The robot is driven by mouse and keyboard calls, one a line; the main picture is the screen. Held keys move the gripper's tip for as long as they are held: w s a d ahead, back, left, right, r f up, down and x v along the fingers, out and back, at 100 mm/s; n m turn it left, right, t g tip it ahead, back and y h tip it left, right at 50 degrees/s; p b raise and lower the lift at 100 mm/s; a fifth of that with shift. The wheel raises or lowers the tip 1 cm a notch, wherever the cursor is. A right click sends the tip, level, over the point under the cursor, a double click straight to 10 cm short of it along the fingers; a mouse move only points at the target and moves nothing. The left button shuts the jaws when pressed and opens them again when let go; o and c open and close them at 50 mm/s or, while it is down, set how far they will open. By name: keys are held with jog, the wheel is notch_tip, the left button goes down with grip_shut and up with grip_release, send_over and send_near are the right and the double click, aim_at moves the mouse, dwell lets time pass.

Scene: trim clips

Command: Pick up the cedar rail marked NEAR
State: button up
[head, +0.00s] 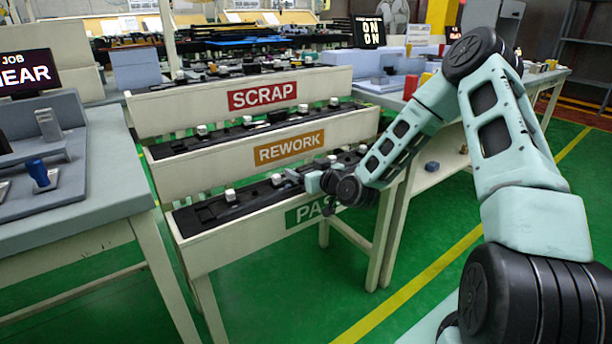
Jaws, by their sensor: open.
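I cannot make out a cedar rail marked NEAR in the head view. My gripper (291,177) is open, pointing left over the right part of the PASS tray (222,252), the lowest of three stacked trays. The fingers are small and partly merge with the dark tray contents, and I see nothing held between them. My wrist covers part of the PASS label.
The REWORK tray (200,173) and SCRAP tray (180,108) rise behind the PASS tray. Their dark inserts carry several small silvery knobs. A left bench (75,222) holds a grey fixture with a blue knob (37,172). The green floor (290,290) in front is clear.

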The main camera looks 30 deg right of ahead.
jog(key=c, duration=1.3)
jog(key=shift+o, duration=0.2)
